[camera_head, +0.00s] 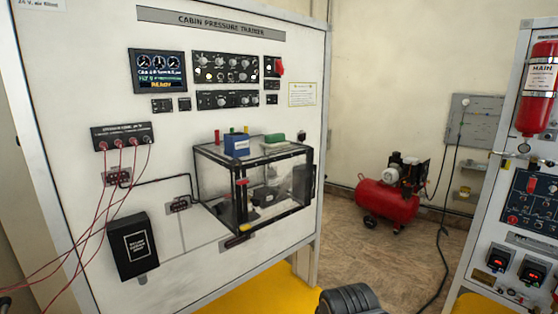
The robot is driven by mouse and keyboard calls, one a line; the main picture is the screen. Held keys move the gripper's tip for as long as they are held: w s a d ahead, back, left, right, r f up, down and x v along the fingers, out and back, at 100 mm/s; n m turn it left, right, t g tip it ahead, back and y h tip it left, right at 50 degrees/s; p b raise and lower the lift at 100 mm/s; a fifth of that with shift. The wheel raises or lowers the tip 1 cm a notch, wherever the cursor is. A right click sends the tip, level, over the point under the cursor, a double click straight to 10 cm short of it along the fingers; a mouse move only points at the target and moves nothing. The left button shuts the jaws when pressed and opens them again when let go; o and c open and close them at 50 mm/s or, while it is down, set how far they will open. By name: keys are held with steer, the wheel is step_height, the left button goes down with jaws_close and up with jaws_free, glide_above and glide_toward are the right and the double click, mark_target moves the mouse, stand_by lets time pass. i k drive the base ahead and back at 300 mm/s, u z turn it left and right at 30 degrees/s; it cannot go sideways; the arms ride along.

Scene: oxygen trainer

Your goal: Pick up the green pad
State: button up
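A flat green pad (275,138) lies on top of the clear, black-framed box (291,168) on the front of the trainer panel. It sits right of a blue block (236,145) on the same lid. The pad is small in this view, so its exact outline is hard to tell. A dark ribbed part at the bottom edge looks like part of my arm. My gripper's fingers do not show, and nothing of mine is near the pad.
Small coloured pegs stand around the blue block. A black box (133,246) and red cables (90,215) are at the panel's left. A red compressor (387,199) stands on the floor behind. A second panel with a red cylinder (539,88) is at right. Open floor lies between the panels.

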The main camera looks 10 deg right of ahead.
mark_target(274, 141)
steer(key=z, duration=1.8)
steer(key=i, duration=1.3)
steer(key=u, duration=3.1)
